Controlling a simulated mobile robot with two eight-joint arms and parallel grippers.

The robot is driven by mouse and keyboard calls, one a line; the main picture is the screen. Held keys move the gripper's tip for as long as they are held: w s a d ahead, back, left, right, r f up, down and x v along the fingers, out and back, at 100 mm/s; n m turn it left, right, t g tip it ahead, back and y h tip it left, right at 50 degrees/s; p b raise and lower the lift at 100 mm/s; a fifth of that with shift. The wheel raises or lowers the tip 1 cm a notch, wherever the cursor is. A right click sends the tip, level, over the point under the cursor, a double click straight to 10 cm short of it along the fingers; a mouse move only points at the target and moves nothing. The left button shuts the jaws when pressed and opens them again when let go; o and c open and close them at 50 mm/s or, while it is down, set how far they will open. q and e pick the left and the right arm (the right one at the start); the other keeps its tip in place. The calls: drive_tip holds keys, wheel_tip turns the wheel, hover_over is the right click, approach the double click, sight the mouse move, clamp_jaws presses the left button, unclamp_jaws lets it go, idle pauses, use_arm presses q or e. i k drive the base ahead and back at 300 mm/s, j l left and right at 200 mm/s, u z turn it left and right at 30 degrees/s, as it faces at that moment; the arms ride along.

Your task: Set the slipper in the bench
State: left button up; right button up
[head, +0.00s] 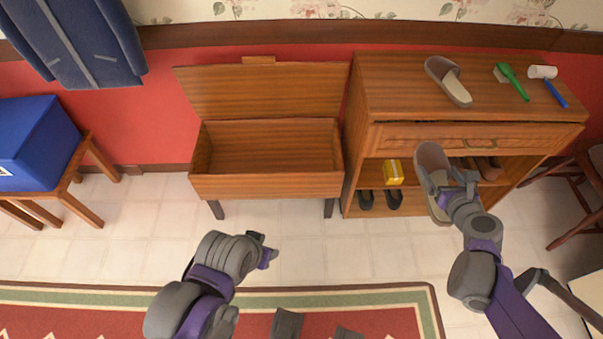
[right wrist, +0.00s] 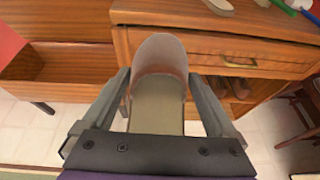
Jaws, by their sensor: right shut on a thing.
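A grey-brown slipper (head: 431,160) is held in my right gripper (head: 452,190), in front of the wooden cabinet. In the right wrist view the slipper (right wrist: 158,95) sits between the two fingers of the right gripper (right wrist: 160,90), toe pointing away. A second, matching slipper (head: 449,82) lies on the cabinet top. The wooden bench (head: 265,186) stands left of the cabinet with its lid (head: 262,90) raised, and its compartment looks empty. It also shows at the left of the right wrist view (right wrist: 60,88). My left gripper (head: 264,251) is in front of the bench; its fingers are unclear.
The cabinet (head: 400,90) has a closed drawer (head: 470,138) and open shelves with a yellow box (head: 394,172) and dark shoes (head: 380,199). A green brush (head: 514,80) and a blue-handled roller (head: 545,76) lie on top. A blue box (head: 35,140) is on a left table.

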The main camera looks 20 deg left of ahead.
sight(240, 168)
drive_tip(key=k+u, duration=0.2)
drive_tip(key=u, duration=0.15)
drive_tip(key=k+j+u, duration=0.1)
drive_tip(key=u, duration=0.25)
drive_tip(key=i+l+u, duration=0.1)
drive_tip(key=u, duration=1.05)
drive_tip(key=i+l, duration=0.15)
drive_tip(key=l, duration=0.15)
drive_tip(key=i+l, duration=0.1)
drive_tip(key=l, duration=0.2)
drive_tip(key=i+l, duration=0.15)
drive_tip(key=l, duration=0.15)
drive_tip(key=i+l, duration=0.55)
drive_tip(key=l, duration=0.15)
drive_tip(key=i, duration=0.25)
